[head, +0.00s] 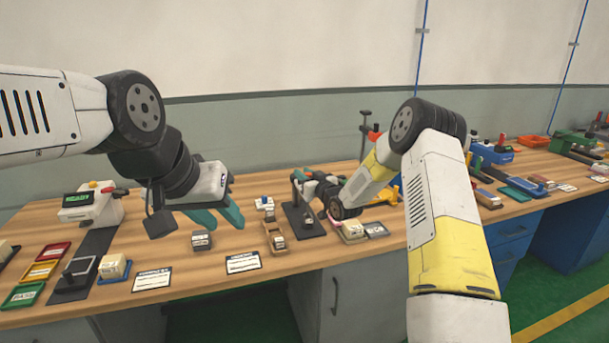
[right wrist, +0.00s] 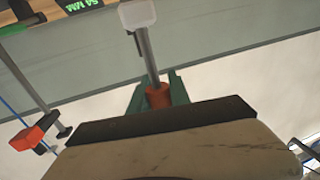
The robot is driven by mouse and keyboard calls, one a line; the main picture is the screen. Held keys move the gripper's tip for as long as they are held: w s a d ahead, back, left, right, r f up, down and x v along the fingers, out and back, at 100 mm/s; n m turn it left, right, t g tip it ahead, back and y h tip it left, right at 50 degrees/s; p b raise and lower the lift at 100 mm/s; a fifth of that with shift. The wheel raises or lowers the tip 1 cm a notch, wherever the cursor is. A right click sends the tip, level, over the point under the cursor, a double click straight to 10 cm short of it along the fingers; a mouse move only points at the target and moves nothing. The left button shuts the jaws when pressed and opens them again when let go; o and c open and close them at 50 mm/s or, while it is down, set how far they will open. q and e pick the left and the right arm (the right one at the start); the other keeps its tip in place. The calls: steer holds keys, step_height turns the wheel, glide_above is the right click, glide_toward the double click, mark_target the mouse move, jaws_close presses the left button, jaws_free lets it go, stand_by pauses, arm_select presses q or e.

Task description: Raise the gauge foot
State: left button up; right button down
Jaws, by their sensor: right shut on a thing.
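The gauge stands near the middle of the bench on a dark base plate (head: 316,231). My right gripper (head: 299,177) is over the base plate. In the right wrist view its green fingers (right wrist: 158,92) are shut around an orange-red knob (right wrist: 158,96) on a metal rod with a pale end. The gauge foot is mostly hidden behind my right wrist. My left gripper (head: 222,218) hangs above the bench to the left, fingers apart and empty.
A tan tray (head: 274,238) with a small block sits just left of the gauge base. White label cards (head: 244,262) lie along the front edge. A tall post (head: 365,128) rises behind the gauge.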

stand_by(0.6)
steer(key=shift+r, duration=1.65)
steer(key=c, duration=1.3)
jaws_free()
steer(key=shift+r, duration=0.1)
steer(key=shift+o, duration=0.5)
steer(key=v, duration=0.8)
